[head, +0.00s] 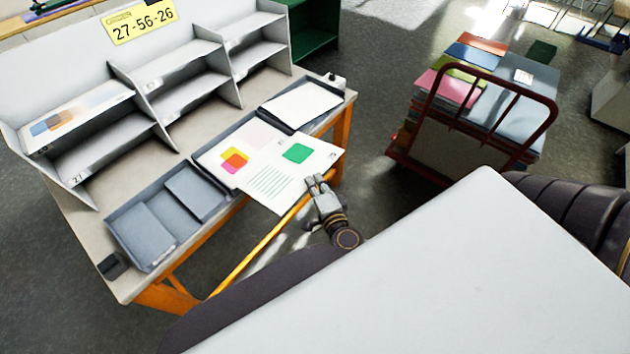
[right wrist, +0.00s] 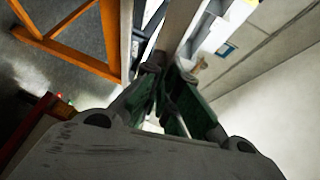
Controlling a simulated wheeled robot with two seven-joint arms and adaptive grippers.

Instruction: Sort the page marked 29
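A white page with a green shape and green lines (head: 297,153) extends past the table's front edge, over a second white page with yellow, orange and pink shapes (head: 233,162). The small print at its corner is too small to read, so I cannot confirm a 29. My right gripper (head: 317,182) is at its front right edge, fingers closed on it. In the right wrist view the fingers (right wrist: 176,82) converge on a thin, shaded strip. My left gripper is not in view.
A grey rack with several compartments (head: 158,118) stands on the table, one holding a colored page (head: 70,118). A yellow sign (head: 140,20) reads 27-56-26. Grey trays (head: 145,235) line the front; one holds white paper (head: 302,103). A red-framed cart (head: 480,130) with colored stacks stands right.

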